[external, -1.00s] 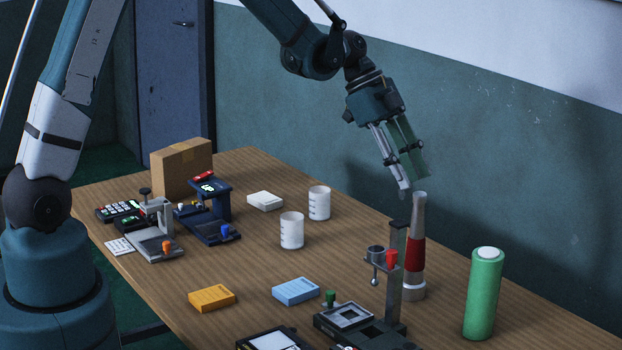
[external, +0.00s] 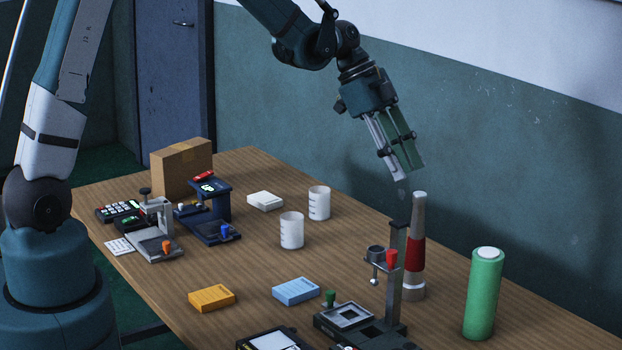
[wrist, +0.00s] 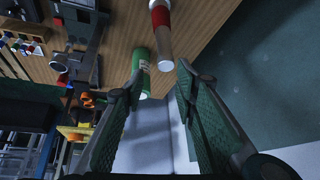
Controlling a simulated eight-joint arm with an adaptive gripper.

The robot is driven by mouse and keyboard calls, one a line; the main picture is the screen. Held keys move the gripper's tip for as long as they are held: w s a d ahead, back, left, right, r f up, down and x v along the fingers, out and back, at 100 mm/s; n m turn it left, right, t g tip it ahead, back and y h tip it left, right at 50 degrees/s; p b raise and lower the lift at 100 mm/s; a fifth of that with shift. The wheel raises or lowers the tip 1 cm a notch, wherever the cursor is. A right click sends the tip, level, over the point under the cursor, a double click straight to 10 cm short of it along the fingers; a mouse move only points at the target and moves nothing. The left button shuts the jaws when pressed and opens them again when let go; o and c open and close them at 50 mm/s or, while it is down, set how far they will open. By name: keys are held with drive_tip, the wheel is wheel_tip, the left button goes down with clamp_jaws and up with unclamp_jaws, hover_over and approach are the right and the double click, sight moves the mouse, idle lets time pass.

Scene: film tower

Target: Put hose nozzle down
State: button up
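The hose nozzle (external: 417,245), grey with a red band and a narrow top, stands upright on the wooden table, partly behind a dark stand. Its red band and pale end also show in the wrist view (wrist: 162,30), beyond the fingertips. My gripper (external: 407,178) is above and slightly left of the nozzle's top, apart from it. In the wrist view my gripper's two green-padded fingers (wrist: 160,75) are spread with nothing held between them.
The dark stand (external: 396,290) with a red knob is close in front of the nozzle. A green cylinder (external: 484,295) stands to its right. Two white beakers (external: 292,231) (external: 319,203), a blue box (external: 296,291) and a yellow box (external: 212,298) are to the left.

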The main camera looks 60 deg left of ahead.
drive_tip(key=s+a+r+n+t+y, duration=0.1)
drive_tip(key=s+a+r+n, duration=0.1)
drive_tip(key=s+r+n, duration=0.5)
drive_tip(key=s+a+r+t+y, duration=0.1)
drive_tip(key=s+r+y, duration=0.1)
drive_tip(key=s+r, duration=0.65)
drive_tip(key=s+a+f+n+t+y, duration=0.1)
drive_tip(key=s+a+n, duration=0.1)
drive_tip(key=s, duration=0.9)
drive_tip(key=s+a+f+n+t+y, duration=0.1)
drive_tip(key=s+a+n, duration=0.2)
drive_tip(key=s, duration=0.7)
drive_tip(key=shift+s+n+t, duration=0.3)
drive_tip(key=shift+s+n, duration=0.05)
drive_tip(key=shift+n, duration=0.75)
